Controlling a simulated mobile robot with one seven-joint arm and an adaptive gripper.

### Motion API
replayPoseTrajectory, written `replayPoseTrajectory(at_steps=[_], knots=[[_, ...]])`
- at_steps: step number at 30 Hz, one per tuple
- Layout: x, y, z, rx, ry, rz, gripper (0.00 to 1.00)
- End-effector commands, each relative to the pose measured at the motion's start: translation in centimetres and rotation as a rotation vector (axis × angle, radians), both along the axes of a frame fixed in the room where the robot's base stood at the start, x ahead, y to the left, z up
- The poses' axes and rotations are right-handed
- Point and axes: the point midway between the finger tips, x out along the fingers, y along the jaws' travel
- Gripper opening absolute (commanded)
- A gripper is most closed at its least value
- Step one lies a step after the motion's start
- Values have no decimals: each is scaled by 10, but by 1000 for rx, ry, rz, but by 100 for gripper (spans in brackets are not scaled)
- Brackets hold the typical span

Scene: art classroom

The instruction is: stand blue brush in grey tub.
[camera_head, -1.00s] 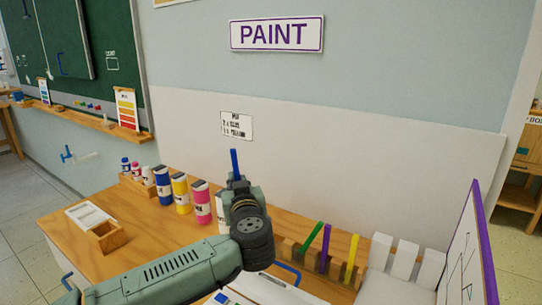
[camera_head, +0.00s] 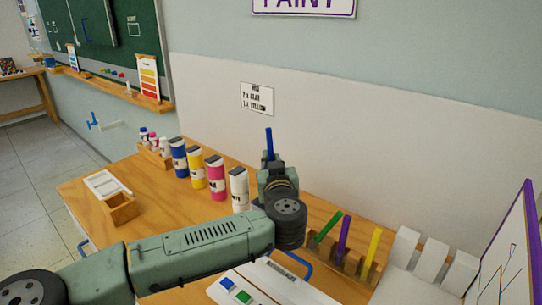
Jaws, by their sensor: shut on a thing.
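My gripper (camera_head: 270,159) is shut on the blue brush (camera_head: 269,140). The brush points up from the gripper, close to upright, and its lower part is hidden by the gripper. The gripper is above the back part of the wooden table (camera_head: 150,225), to the right of the paint bottles. I cannot make out a grey tub; my arm covers part of the table.
Blue, yellow, pink and white bottles (camera_head: 240,190) stand left of my gripper. A wooden rack (camera_head: 345,260) holds green, purple and yellow brushes to its right. White blocks (camera_head: 405,245) and a purple-edged board (camera_head: 510,240) are further right.

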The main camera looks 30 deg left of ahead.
Motion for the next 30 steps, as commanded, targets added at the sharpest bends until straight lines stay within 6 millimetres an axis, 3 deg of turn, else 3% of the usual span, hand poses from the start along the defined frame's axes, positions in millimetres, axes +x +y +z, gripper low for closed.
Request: replayPoseTrajectory(at_steps=[9,30], knots=[[-1,-3,-31,-3,0,0,0],[0,4,-83,-2,-2,1,0]])
